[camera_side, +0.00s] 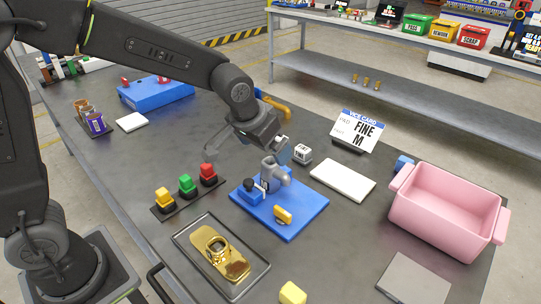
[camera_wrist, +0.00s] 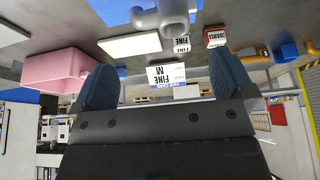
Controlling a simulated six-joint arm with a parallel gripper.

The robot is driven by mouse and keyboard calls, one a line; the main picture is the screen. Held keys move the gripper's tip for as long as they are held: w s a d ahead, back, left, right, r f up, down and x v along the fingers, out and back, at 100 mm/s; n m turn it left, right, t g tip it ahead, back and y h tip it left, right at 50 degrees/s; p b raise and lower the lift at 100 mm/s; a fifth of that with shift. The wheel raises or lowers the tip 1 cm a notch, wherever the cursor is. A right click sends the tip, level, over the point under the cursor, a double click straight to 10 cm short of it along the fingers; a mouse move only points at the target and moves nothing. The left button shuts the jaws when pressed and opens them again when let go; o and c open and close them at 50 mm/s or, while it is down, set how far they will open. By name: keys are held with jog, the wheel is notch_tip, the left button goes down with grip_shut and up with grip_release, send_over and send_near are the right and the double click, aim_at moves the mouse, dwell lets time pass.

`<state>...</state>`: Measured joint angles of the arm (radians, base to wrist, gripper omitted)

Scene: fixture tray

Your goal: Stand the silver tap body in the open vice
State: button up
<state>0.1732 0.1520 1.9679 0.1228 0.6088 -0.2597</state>
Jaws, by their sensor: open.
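The silver tap body (camera_side: 277,174) is a grey bent pipe. It appears upright at the vice (camera_side: 252,192) on the blue base plate (camera_side: 293,229); its lower end is partly hidden, so I cannot tell how deep it sits between the jaws. My gripper (camera_side: 285,153) is just above and behind the tap body in the side view. In the wrist view my gripper (camera_wrist: 165,82) has its two blue fingers wide apart with nothing between them. The tap body (camera_wrist: 172,14) shows at the top edge there, clear of the fingers.
A tray (camera_side: 181,239) with gold parts lies in front, beside yellow, green and red buttons (camera_side: 187,186). A blue case (camera_side: 157,94) is behind.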

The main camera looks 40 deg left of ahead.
jog(key=shift+s+r, duration=0.25)
jog(key=shift+r, duration=0.2)
jog(key=s+a+r, duration=0.2)
jog(key=s+a, duration=0.1)
jog(key=s, duration=0.7)
jog(key=s+a+r, duration=0.3)
jog(key=s, duration=0.8)
jog(key=shift+r+t, duration=0.3)
jog(key=shift+t, duration=0.1)
